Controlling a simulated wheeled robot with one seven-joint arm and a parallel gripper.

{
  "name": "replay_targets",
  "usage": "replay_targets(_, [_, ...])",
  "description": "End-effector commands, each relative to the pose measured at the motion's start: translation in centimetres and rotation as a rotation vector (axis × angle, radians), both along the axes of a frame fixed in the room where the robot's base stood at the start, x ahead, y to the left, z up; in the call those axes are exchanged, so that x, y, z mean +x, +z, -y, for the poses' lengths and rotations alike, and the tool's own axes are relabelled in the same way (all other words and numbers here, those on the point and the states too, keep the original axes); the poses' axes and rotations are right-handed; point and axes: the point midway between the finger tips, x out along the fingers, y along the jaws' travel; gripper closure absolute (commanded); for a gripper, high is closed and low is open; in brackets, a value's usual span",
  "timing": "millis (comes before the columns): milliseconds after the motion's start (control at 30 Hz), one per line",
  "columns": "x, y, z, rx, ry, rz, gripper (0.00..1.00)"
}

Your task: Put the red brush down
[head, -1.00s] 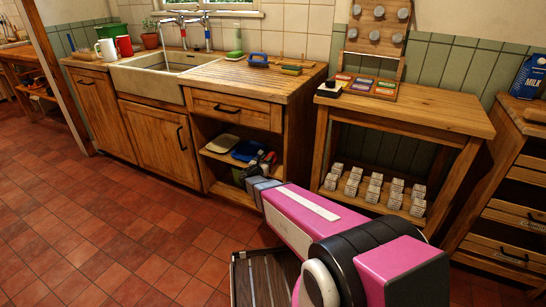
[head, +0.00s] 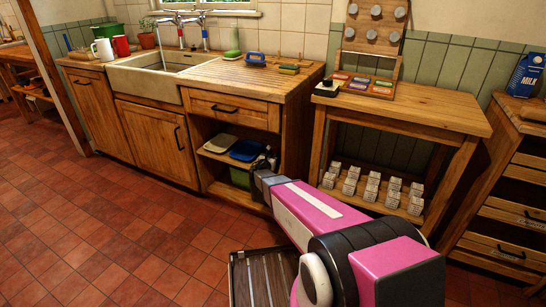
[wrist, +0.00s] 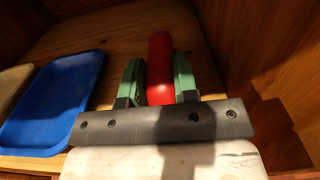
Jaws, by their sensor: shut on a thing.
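The red brush (wrist: 160,55) shows in the wrist view as a rounded red body. It is between the two green fingers of my gripper (wrist: 159,80), which are shut on it. The brush and fingers are inside the open shelf compartment, over the wooden shelf board (wrist: 105,38). I cannot tell whether the brush touches the board. In the head view my arm reaches into the open cabinet under the counter, and the brush is hidden there.
A blue tray (wrist: 55,100) lies left of my gripper, and it also shows in the head view (head: 247,150). A pale tray (head: 221,143) lies beside it. The cabinet's side wall (wrist: 255,60) rises close on the right. A green bin (head: 240,175) stands below.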

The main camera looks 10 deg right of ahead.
Motion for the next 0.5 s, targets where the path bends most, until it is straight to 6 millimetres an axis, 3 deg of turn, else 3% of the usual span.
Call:
replay_targets(333, [-0.01,-0.25,-0.02,-0.001,0.000,0.001,1.00])
replay_targets(367, [-0.02,-0.25,-0.02,-0.001,0.000,0.001,0.66])
replay_targets(400, [-0.02,-0.22,-0.02,-0.001,0.000,0.001,0.53])
replay_targets(433, [-0.02,-0.22,-0.02,-0.001,0.000,0.001,0.47])
replay_targets(500, [-0.02,-0.22,-0.02,-0.001,0.000,0.001,0.47])
